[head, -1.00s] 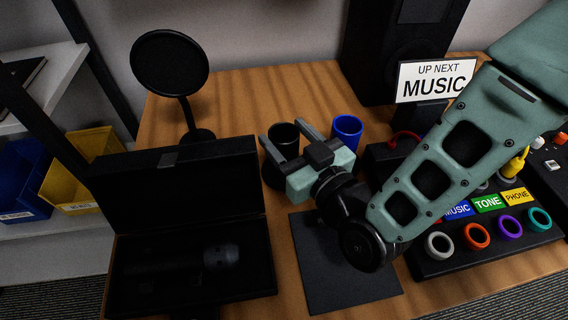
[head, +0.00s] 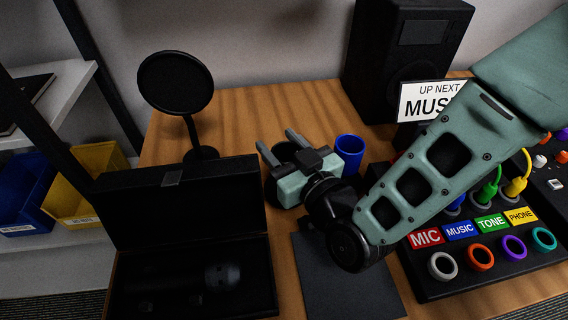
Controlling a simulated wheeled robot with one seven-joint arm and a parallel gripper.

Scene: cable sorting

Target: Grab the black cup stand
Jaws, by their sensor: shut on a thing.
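The black cup stand (head: 284,152) is a dark round cup on the wooden table, left of a blue cup (head: 349,152). My gripper (head: 278,139) reaches over it from the right, with one finger on either side, and is shut on it. The palm and wrist hide much of its near side. The cup appears upright; whether its base touches the table is hard to tell.
An open black case (head: 181,207) with a dark microphone lies left of my gripper. A round pop filter (head: 176,84) stands behind it. A dark mat (head: 350,280) lies in front. A speaker (head: 405,50), a sign (head: 432,100) and a socket panel (head: 490,265) are right.

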